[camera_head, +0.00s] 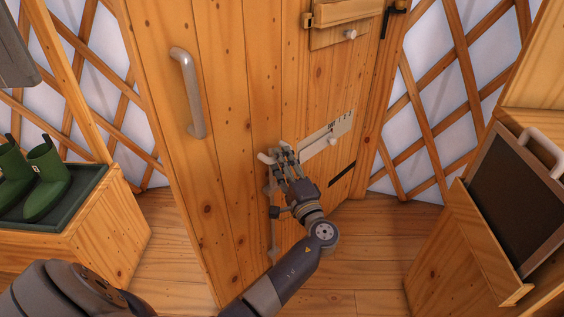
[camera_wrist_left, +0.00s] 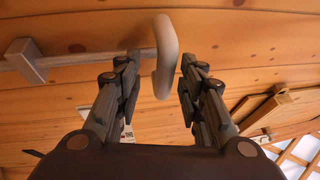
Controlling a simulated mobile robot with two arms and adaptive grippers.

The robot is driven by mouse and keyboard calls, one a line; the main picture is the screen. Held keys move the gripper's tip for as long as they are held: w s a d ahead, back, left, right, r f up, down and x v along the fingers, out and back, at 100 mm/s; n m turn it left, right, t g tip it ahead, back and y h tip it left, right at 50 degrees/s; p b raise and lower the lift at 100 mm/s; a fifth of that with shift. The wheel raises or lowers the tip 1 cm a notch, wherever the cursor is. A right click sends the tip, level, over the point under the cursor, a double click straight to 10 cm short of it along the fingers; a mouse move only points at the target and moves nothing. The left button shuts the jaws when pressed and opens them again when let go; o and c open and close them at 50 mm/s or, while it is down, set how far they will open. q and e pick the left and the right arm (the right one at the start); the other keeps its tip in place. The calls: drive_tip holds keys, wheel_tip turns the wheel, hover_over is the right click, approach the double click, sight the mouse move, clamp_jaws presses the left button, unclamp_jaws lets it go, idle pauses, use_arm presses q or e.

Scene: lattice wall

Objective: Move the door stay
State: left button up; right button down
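The door stay is a thin metal rod on the lower part of the wooden door (camera_head: 222,150), with a pale curved grip (camera_head: 265,158) at its upper end. In the left wrist view the pale grip (camera_wrist_left: 166,60) lies between the fingertips, with the rod running left to a bracket (camera_wrist_left: 24,62). My left gripper (camera_head: 281,158) is at the grip in the head view and hides part of the stay. In the left wrist view the left gripper (camera_wrist_left: 160,75) is open, with a finger on each side of the grip and a gap visible. My right gripper is not in view.
A long grey door handle (camera_head: 188,92) is higher on the door. Green boots (camera_head: 48,182) stand in a tray at left. A chalkboard (camera_head: 514,190) in a wooden box is at right. Floor shows between.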

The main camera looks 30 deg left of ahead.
use_arm(q)
drive_tip(key=v, duration=1.1)
drive_tip(key=shift+d, duration=0.25)
drive_tip(key=shift+s+f, duration=0.1)
drive_tip(key=shift+f, duration=0.1)
